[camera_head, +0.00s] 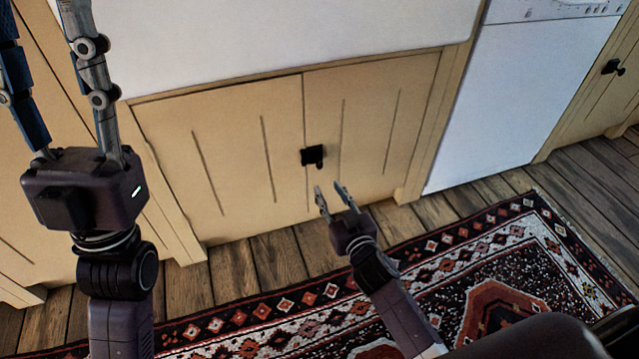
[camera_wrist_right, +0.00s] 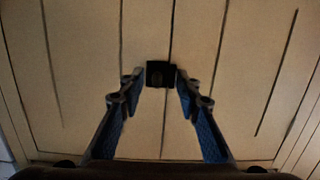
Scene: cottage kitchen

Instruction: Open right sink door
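The right sink door (camera_head: 372,124) is a cream wooden panel under the white sink and is shut, level with the left sink door (camera_head: 222,160). A black knob (camera_head: 312,156) sits by the seam between the doors. My right gripper (camera_head: 329,188) is open and empty, just below and in front of the knob in the head view. In the right wrist view, the knob (camera_wrist_right: 160,74) shows between the two fingertips, with no clear contact. My left gripper (camera_head: 42,12) is open and empty at the upper left, its fingers pointing up and its tips near or past the picture's top edge.
The white sink (camera_head: 290,35) overhangs the doors. A white appliance (camera_head: 515,95) stands to the right, with another cabinet knob (camera_head: 613,67) beyond it. A patterned rug (camera_head: 440,270) lies on the plank floor (camera_head: 275,265).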

